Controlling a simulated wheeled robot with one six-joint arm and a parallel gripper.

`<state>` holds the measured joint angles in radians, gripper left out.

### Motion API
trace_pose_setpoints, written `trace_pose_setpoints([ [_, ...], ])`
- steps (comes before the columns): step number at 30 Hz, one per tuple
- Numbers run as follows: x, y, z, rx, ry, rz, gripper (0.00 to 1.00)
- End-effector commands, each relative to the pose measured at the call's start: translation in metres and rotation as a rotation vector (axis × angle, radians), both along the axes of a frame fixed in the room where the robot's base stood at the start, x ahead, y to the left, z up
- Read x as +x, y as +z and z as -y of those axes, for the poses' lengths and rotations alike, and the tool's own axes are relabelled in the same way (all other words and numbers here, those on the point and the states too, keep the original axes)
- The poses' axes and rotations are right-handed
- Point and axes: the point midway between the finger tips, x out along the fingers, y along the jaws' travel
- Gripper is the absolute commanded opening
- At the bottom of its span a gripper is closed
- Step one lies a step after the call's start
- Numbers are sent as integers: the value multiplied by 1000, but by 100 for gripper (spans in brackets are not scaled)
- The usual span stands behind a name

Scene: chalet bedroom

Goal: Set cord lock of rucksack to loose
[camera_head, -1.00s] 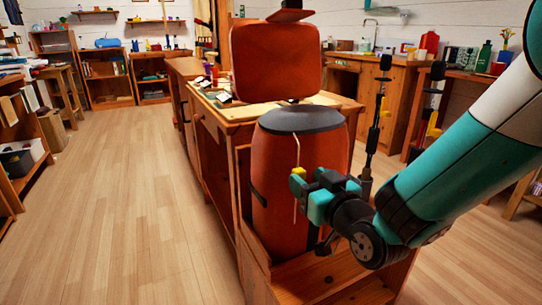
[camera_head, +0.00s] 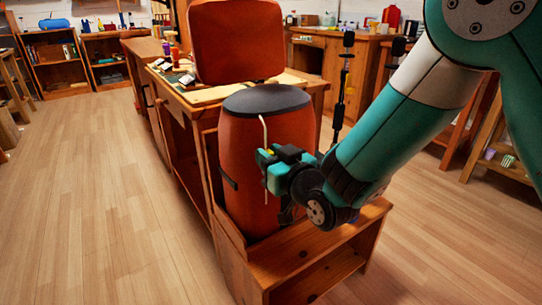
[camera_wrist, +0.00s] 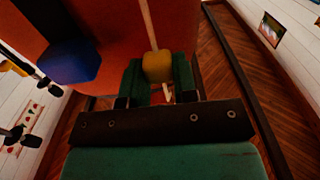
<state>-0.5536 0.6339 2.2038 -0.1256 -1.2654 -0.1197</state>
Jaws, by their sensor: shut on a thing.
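The rucksack (camera_head: 245,180) is a tall orange-red pack with a dark grey top, standing upright on a low wooden bench. A pale cord (camera_head: 264,130) hangs down its front. A small yellow cord lock (camera_head: 270,152) sits on the cord, mostly hidden by my gripper (camera_head: 265,158) in the head view. In the wrist view the yellow cord lock (camera_wrist: 158,66) lies between the two green fingers of my gripper (camera_wrist: 158,76), with the cord (camera_wrist: 149,25) running up from it. My gripper is shut on the cord lock. A short cord end shows below it.
The wooden bench (camera_head: 310,250) lies under the rucksack and my forearm. A workbench with an upright orange panel (camera_head: 237,42) stands behind. A dark upright rod (camera_head: 343,85) stands behind my gripper. A blue object (camera_wrist: 70,60) is at upper left in the wrist view. Floor at left is clear.

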Motion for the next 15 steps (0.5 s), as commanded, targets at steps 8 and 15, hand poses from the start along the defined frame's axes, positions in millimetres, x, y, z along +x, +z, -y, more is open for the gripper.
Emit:
trace_pose_setpoints([
  [8, 0, -38, 1, -1, -1, -2, 0],
  [15, 0, -85, 1, -3, -1, -2, 0],
])
